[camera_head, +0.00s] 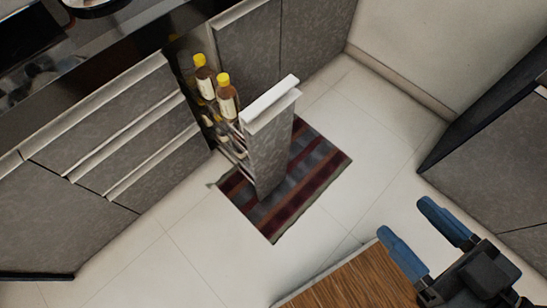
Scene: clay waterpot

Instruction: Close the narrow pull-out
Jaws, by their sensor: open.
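The narrow pull-out (270,150) stands open, slid out from the grey cabinet row at the upper middle. Its tall front is grey with a pale handle strip (272,103) along the top. Bottles with yellow caps (228,98) stand on its rack behind the front. Part of the lower rack is hidden by the front. My gripper (414,226) is at the lower right with two blue fingers spread apart. It is empty and well away from the pull-out, with floor between them.
A striped rug (312,178) lies under and beside the pull-out. Drawers (125,130) flank it on the left and a cabinet door (250,45) on the right. A wooden-topped surface (345,285) is at the bottom, a dark cabinet (490,180) at the right. Tiled floor is clear between.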

